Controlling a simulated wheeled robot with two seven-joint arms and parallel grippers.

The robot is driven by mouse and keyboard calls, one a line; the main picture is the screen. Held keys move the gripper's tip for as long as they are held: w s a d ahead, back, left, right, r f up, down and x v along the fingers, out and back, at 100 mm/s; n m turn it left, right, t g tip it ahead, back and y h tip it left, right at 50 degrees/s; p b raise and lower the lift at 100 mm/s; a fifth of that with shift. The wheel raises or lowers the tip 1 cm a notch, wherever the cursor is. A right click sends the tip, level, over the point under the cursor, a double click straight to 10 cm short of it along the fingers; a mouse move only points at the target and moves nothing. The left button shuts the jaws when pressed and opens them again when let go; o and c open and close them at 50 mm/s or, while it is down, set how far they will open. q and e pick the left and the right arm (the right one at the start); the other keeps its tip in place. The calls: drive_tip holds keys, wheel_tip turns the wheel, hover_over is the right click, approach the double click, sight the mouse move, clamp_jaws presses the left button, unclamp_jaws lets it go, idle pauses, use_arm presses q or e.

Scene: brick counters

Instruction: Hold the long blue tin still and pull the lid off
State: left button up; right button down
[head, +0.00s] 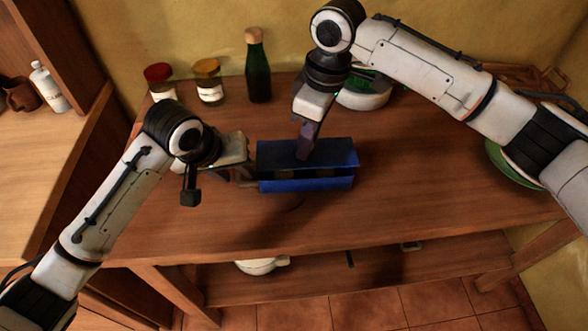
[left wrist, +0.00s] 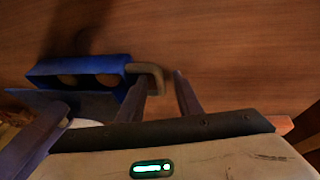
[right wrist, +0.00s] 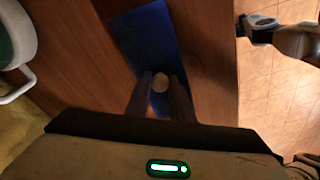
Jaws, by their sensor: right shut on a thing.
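The long blue tin (head: 306,186) stands in the middle of the wooden counter; round tan shapes show inside it in the left wrist view (left wrist: 80,64). Its blue lid (head: 335,151) is above it, with a dark gap along the front edge. My right gripper (head: 304,152) comes from above and is shut on the lid's pale round knob (right wrist: 161,82). My left gripper (head: 249,177) is at the tin's left end. In the left wrist view, the tin's tan handle (left wrist: 152,72) lies between its parted fingers, with a gap at the right finger.
Two jars, one red-lidded (head: 159,83) and one tan-lidded (head: 208,84), and a dark green bottle (head: 257,68) stand at the back. A white pot (head: 366,92) is behind my right gripper, and a green dish (head: 510,166) is at right. The counter's front is clear.

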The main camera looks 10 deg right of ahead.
use_arm(q)
drive_tip(key=v, duration=1.2)
drive_tip(key=shift+s, duration=0.1)
